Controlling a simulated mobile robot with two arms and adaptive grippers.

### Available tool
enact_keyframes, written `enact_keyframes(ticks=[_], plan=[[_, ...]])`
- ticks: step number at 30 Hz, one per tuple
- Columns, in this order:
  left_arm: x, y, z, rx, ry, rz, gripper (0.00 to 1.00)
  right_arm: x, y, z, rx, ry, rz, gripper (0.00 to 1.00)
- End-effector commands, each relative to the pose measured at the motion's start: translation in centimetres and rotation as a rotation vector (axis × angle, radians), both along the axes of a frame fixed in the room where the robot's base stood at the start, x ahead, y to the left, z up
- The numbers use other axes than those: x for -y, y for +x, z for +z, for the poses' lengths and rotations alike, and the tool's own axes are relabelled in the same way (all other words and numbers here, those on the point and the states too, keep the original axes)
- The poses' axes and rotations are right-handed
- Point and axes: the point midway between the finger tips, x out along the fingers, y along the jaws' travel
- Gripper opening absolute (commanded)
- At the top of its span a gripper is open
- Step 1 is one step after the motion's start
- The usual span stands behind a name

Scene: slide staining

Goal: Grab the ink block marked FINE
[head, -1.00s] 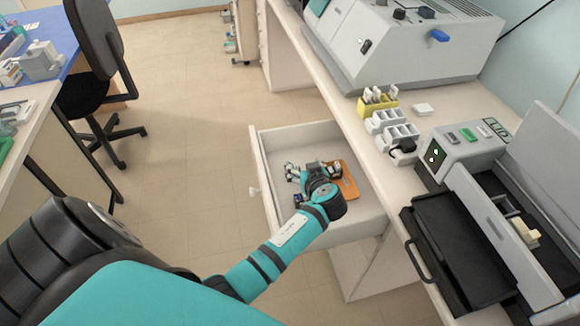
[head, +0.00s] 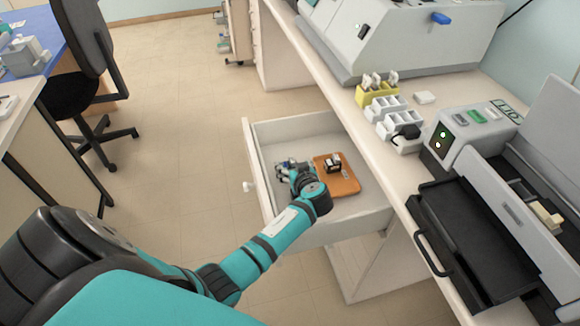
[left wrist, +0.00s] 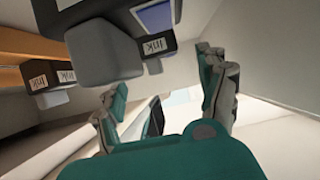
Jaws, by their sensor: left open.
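My left gripper (head: 284,168) is inside the open drawer (head: 262,196), left of an orange tray (head: 338,184). Its fingers are apart and nothing is between them. A dark ink block with a white label (head: 333,161) sits on the tray. In the left wrist view, one ink block with a grey cap and a blue label patch (left wrist: 97,60) is close, beyond the open fingers (left wrist: 162,92). A second ink block (left wrist: 52,80) is farther left, by the orange tray. Both show "Ink"; I cannot read FINE on either. My right gripper is out of view.
The drawer walls stand close around my gripper. The bench above holds white and yellow slide racks (head: 378,94), a grey machine (head: 400,40) and a staining unit with a black tray (head: 470,240). A black chair (head: 85,60) stands at the left.

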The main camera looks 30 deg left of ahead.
Motion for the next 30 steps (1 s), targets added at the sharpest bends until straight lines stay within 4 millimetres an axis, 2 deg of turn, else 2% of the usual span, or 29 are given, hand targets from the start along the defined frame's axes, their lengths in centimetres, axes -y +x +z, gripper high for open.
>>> enact_keyframes(ticks=[2,6,15,27,29,30], plan=[[-1.3,0.7,-0.1,-0.002,0.003,0.001,0.75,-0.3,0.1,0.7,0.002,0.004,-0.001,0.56],[-2.2,1.6,-1.1,0.001,0.001,0.000,0.75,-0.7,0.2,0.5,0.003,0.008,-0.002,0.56],[-2.5,1.9,-1.3,0.001,-0.001,0.000,0.75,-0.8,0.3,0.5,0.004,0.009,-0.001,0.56],[-2.5,1.8,-1.3,0.001,-0.001,0.000,0.23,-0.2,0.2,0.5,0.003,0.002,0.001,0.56],[-2.5,1.8,-1.3,0.001,-0.001,0.000,0.15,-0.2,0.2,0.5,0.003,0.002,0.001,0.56],[-2.5,1.8,-1.3,0.001,-0.001,0.000,0.15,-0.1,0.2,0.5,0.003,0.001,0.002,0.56]])
